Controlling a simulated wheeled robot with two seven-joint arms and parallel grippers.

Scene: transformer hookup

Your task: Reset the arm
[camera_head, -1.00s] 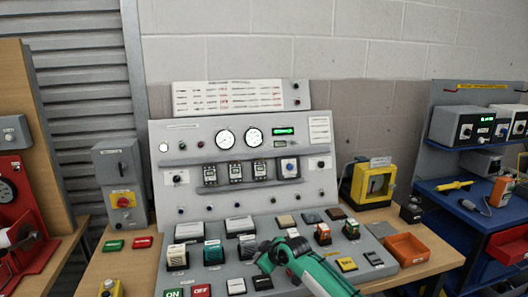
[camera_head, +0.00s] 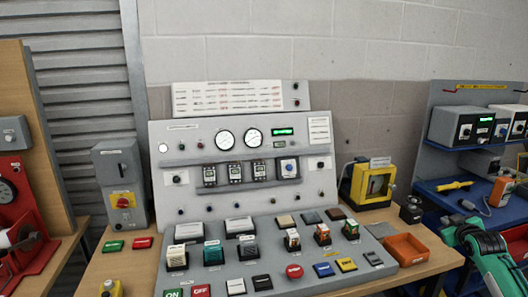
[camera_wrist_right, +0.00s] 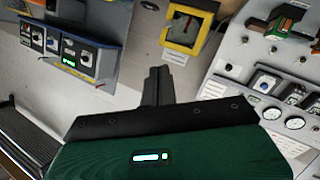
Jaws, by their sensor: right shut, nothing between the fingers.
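My right arm's green and grey end shows at the right edge in the head view, with its gripper (camera_head: 452,236) over the right side, in front of the blue shelf unit. In the right wrist view the black fingers (camera_wrist_right: 158,78) are together with nothing between them. The sloped grey control panel (camera_head: 240,215) stands in the middle of the head view, clear of the arm. My left gripper is not in view.
A yellow-framed box (camera_head: 373,184) and an orange tray (camera_head: 405,249) are on the wooden bench beside the panel. A blue shelf unit (camera_head: 440,200) with instruments stands at the right. A grey switch box (camera_head: 120,184) stands left of the panel.

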